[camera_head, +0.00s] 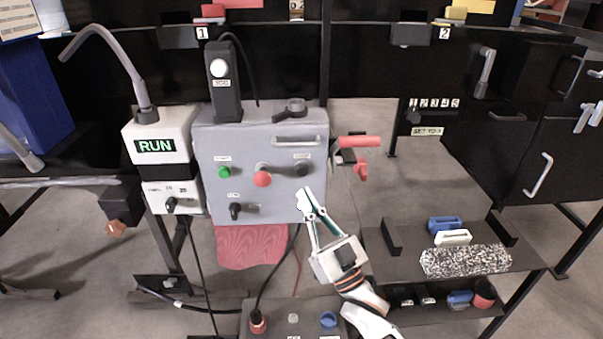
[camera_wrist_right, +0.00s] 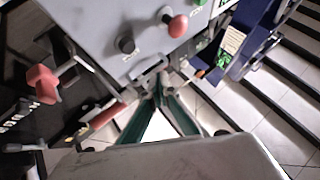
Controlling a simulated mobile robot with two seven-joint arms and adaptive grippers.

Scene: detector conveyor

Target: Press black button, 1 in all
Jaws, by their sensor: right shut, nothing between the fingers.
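The black button (camera_head: 302,170) is a round knob on the right side of the grey control box front (camera_head: 270,205), under a small label. The wrist view shows it too, as a dark round cap (camera_wrist_right: 126,43) above and left of my fingertips. My right gripper (camera_head: 306,200) is shut and empty, with its fingertips just below the black button near the box's lower right. In the wrist view the fingertips (camera_wrist_right: 158,92) meet below the box; whether they touch the box I cannot tell. My left gripper is not in view.
A red mushroom button (camera_head: 263,179), a green button (camera_head: 224,172) and a black switch (camera_head: 236,210) share the panel. A red-handled lever (camera_head: 358,142) sticks out right of the box. A grey handle (camera_head: 297,140) is above the button. A shelf (camera_head: 385,262) stands to the right.

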